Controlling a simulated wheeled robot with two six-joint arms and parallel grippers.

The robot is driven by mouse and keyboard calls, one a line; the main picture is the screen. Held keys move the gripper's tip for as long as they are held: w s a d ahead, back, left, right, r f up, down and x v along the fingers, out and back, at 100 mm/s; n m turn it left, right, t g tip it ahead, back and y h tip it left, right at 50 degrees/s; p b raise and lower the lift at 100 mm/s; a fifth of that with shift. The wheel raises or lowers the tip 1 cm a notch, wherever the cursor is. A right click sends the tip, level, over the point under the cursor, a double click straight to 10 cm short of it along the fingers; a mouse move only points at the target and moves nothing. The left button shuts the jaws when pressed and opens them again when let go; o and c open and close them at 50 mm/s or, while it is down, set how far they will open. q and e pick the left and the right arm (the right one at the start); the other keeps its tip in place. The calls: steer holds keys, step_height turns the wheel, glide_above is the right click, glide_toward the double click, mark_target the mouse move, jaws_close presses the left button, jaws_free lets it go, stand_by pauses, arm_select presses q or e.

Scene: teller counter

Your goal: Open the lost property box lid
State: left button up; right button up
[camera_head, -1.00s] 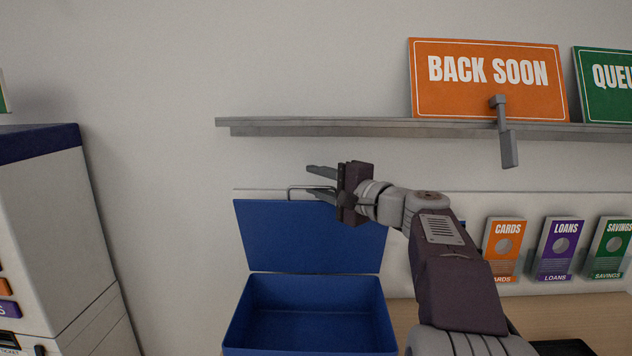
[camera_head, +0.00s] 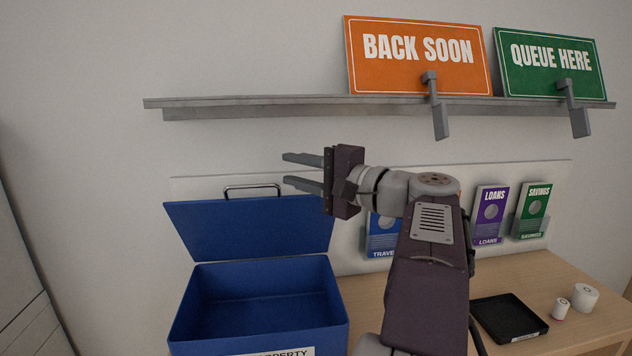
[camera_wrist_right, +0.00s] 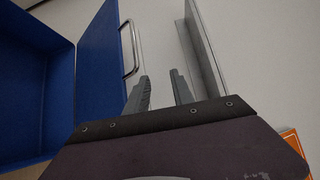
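The blue lost property box (camera_head: 178,318) stands on the counter at the lower left of the head view, its inside open to view and empty as far as I see. Its blue lid (camera_head: 250,228) stands raised at the back, with a metal handle (camera_head: 252,188) on its top edge. My right gripper (camera_head: 302,172) is open and empty, above and to the right of the handle, apart from it. In the right wrist view the open fingers (camera_wrist_right: 160,92) point past the handle (camera_wrist_right: 130,48) and the lid (camera_wrist_right: 98,70). My left gripper is not in view.
A grey shelf (camera_head: 300,108) with a BACK SOON sign (camera_head: 418,80) and a QUEUE HERE sign (camera_head: 550,80) runs above my right gripper. Leaflet holders line the back panel. A black tray (camera_head: 508,318) and two white rolls (camera_head: 584,298) lie on the counter (camera_head: 530,274).

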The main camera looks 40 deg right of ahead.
steer(key=s+d+f+b, duration=0.1)
steer(key=s+d+b, duration=0.1)
steer(key=s, duration=0.6)
steer(key=shift+s+f, duration=0.2)
steer(key=shift+s, duration=0.15)
stand_by(0.4)
